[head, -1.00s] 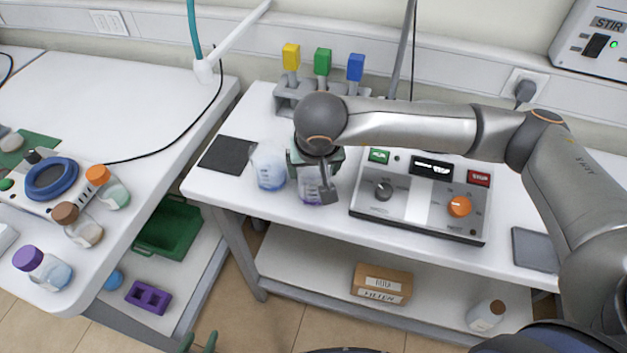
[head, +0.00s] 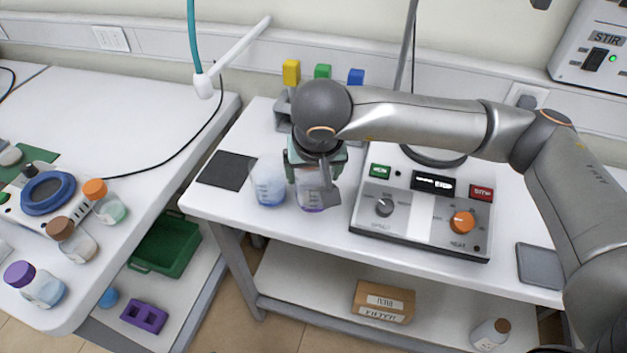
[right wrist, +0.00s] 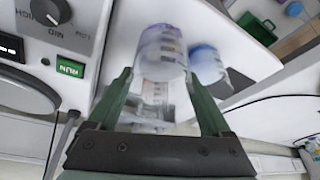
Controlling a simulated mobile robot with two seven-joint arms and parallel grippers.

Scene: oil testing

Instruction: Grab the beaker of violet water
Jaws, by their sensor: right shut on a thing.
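The beaker of violet water (head: 311,198) is clear glass with a little violet liquid at its bottom, near the front edge of the middle table. My right gripper (head: 316,172) is shut on it from above and hides its upper part. In the right wrist view the beaker (right wrist: 162,52) sits between the green fingers of the gripper (right wrist: 158,82), somewhat blurred. I cannot tell whether its base clears the tabletop. A beaker of blue liquid (head: 268,184) stands close on its left; it also shows in the wrist view (right wrist: 206,64). My left gripper is out of view.
The control box (head: 420,212) with knobs and buttons stands right of the beakers. A dark pad (head: 226,170) lies at left. A rack with coloured blocks (head: 291,73) is behind my gripper. Several capped bottles (head: 36,284) stand on the left table.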

